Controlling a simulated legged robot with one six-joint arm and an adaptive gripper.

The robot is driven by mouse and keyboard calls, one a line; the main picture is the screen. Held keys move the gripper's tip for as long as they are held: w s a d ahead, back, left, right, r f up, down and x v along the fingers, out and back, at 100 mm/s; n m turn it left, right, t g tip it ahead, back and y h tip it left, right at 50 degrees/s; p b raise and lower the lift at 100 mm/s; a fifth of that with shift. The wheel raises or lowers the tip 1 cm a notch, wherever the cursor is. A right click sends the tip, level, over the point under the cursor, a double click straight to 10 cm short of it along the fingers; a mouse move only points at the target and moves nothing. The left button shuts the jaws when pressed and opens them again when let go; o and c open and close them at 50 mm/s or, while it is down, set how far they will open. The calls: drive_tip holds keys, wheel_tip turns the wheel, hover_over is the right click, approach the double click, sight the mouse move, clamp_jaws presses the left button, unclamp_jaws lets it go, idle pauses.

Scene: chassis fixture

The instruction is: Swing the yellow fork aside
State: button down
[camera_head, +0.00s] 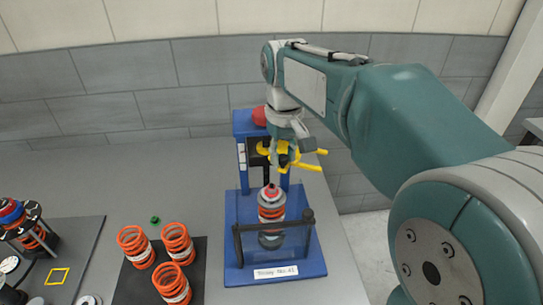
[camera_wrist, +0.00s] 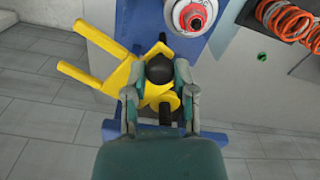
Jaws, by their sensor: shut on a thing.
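The yellow fork (camera_head: 310,163) is on the blue fixture (camera_head: 232,200), above the shock absorber (camera_head: 271,203) standing in it. In the wrist view the yellow fork (camera_wrist: 100,68) has its two prongs pointing left, away from the red and grey top of the shock absorber (camera_wrist: 196,15). My gripper (camera_head: 284,158) is at the fork's black knob. In the wrist view my gripper (camera_wrist: 159,88) has a finger on each side of the black knob (camera_wrist: 159,69) and is shut on it. The arm and gripper partly hide the fork in the head view.
Several orange springs (camera_head: 177,243) stand on a dark mat left of the fixture. A small green part (camera_head: 155,220) lies behind them. A dark tray (camera_head: 77,262) with another assembly is at the far left. The table's right edge is close to the fixture, with floor beyond.

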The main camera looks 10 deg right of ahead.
drive_tip(key=shift+w+d+n, duration=0.5)
drive_tip(key=shift+d+n, duration=0.3)
drive_tip(key=shift+n, duration=0.4)
drive_tip(key=shift+w+d+n, duration=0.4)
drive_tip(key=shift+d+n, duration=0.15)
drive_tip(key=shift+n, duration=0.55)
drive_tip(key=shift+r, duration=0.1)
drive_tip(key=shift+c, duration=2.2)
unclamp_jaws()
wheel_tip(320, 180, up, 12)
drive_tip(key=shift+w, duration=0.1)
